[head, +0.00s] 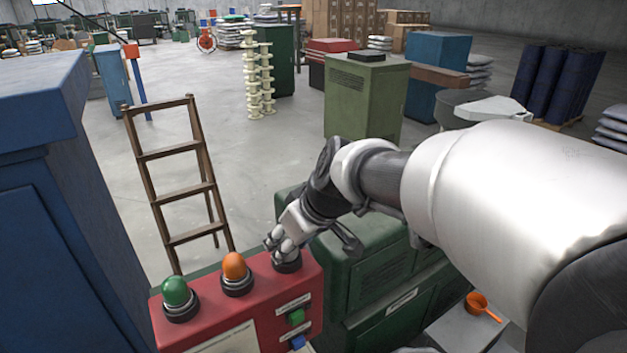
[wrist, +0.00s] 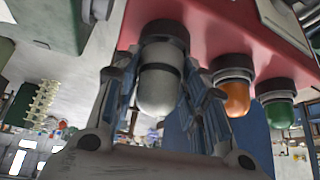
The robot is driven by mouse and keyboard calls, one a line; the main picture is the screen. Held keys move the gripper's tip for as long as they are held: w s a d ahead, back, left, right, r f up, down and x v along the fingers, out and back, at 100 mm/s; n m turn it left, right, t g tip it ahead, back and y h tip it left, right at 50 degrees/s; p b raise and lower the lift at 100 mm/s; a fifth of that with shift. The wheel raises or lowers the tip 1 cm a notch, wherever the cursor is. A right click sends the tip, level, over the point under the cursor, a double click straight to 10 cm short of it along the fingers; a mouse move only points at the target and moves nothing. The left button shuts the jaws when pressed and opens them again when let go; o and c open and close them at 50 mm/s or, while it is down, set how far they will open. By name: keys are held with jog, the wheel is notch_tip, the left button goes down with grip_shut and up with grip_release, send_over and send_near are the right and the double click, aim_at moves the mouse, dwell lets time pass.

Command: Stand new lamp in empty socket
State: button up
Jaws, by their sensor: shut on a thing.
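A white lamp (wrist: 158,92) stands between my gripper's fingers (wrist: 162,75) in the wrist view, which looks upside down. Its base meets the dark ring of the right-hand socket (wrist: 163,36); I cannot tell whether it is fully seated. In the head view, my gripper (head: 283,238) is shut on the lamp right above that socket (head: 287,266) on the red panel (head: 215,311). An orange lamp (head: 234,266) and a green lamp (head: 175,291) stand upright in the other two sockets. The fingers partly hide the white lamp.
The panel face carries a green button (head: 296,317) and a blue button (head: 298,342). A wooden ladder (head: 180,185) stands behind the panel. A tall blue cabinet (head: 50,230) is at left, a green machine (head: 375,265) at right.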

jog(key=shift+f+b, duration=0.3)
jog(key=shift+f, duration=0.05)
jog(key=o, duration=1.1)
jog(key=shift+o, duration=0.2)
jog(key=v, duration=1.2)
